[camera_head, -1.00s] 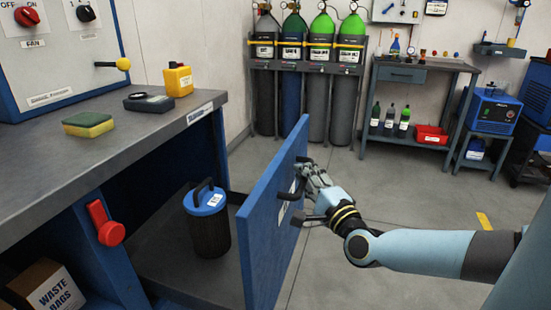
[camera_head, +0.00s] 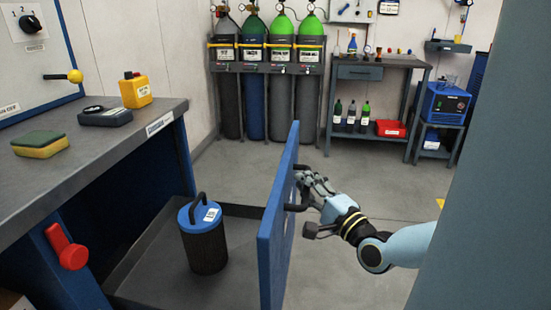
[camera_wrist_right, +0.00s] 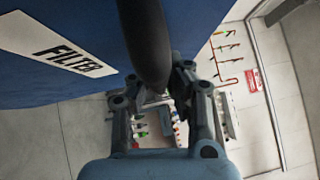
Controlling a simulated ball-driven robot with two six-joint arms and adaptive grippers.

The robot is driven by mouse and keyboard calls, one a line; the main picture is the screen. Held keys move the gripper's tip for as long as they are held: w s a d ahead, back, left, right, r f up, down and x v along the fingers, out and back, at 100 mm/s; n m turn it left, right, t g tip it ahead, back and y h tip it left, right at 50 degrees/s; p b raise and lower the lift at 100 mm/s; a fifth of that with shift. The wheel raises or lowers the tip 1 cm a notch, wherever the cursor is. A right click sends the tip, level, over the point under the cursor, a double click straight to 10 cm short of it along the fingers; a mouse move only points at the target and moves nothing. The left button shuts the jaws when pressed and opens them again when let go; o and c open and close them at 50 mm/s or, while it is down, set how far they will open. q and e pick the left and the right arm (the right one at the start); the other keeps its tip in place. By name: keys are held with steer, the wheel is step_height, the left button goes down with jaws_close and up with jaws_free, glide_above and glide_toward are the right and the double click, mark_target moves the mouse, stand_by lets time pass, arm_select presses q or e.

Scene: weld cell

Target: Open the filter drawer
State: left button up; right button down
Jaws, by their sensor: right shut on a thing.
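The filter drawer stands pulled out from under the workbench, with its blue front (camera_head: 276,235) seen nearly edge-on in the head view. Its grey tray (camera_head: 145,270) holds a dark filter canister (camera_head: 203,245) with a blue lid and black handle. My right gripper (camera_head: 302,196) is shut on the black drawer handle (camera_head: 297,207) on the outer side of the front. The right wrist view shows the dark handle (camera_wrist_right: 146,45) between the fingers and the white FILTER label (camera_wrist_right: 55,47) beside it. The fingertips are partly hidden by the handle. My left gripper is not in view.
Gas cylinders (camera_head: 267,90) stand at the back. The grey floor (camera_head: 400,190) behind my arm is clear.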

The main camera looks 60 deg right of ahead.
steer(key=c, duration=1.4)
jaws_free()
steer(key=shift+s+f, duration=0.1)
steer(key=shift+f, duration=0.15)
steer(key=shift+o, duration=0.6)
steer(key=shift+r, duration=0.1)
steer(key=shift+a, duration=0.1)
steer(key=v, duration=1.2)
